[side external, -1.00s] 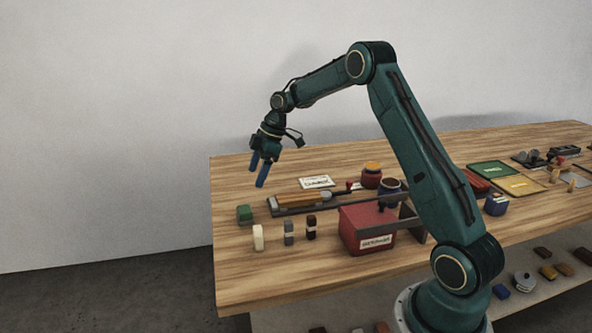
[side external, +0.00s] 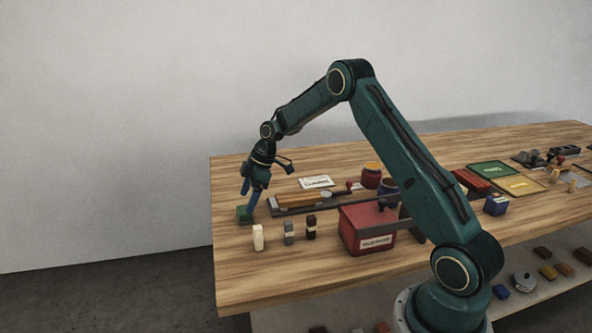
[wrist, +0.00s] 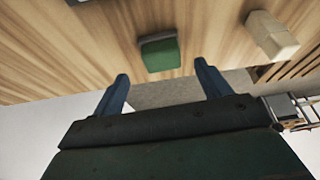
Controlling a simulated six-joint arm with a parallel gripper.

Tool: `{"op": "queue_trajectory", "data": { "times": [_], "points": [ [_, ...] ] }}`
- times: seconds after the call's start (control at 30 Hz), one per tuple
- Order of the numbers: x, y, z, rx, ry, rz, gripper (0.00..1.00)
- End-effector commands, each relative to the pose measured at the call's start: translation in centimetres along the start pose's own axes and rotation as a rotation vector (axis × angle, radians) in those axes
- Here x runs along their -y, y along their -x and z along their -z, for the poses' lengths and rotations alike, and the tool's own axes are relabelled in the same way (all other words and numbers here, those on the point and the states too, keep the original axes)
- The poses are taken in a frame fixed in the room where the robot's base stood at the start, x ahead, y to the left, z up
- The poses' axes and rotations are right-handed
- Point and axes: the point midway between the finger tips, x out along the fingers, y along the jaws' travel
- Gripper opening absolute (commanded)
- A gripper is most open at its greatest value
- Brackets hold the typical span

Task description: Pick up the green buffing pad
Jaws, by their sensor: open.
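The green buffing pad (side external: 243,216) is a small block with a greyish strip along one side. It lies on the wooden table near its left edge. In the wrist view the pad (wrist: 161,55) shows ahead of the fingertips, roughly between their lines. My gripper (side external: 248,197) has blue fingers and is low, just above and beside the pad in the side view. In the wrist view my gripper (wrist: 160,72) is open, with nothing between the fingers. I cannot tell from the side view whether a finger touches the pad.
A cream block (side external: 258,238), a grey block (side external: 289,232) and a dark red block (side external: 311,228) stand in front and to the right. A dark tray (side external: 272,211) lies right of the pad. A red box (side external: 366,228) stands further right. The table's left edge is close.

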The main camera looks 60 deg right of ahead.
Motion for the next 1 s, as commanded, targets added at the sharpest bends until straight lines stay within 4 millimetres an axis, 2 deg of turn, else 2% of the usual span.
{"op": "queue_trajectory", "data": {
  "times": [0.3,0.43,1.0],
  "points": [
    [0.4,-3.5,-0.1,0.001,0.001,0.003,0.76],
    [0.4,-4.5,-0.1,0.002,0.000,0.002,0.76],
    [0.4,-4.7,-0.1,0.001,0.001,0.001,0.74]
  ]
}}
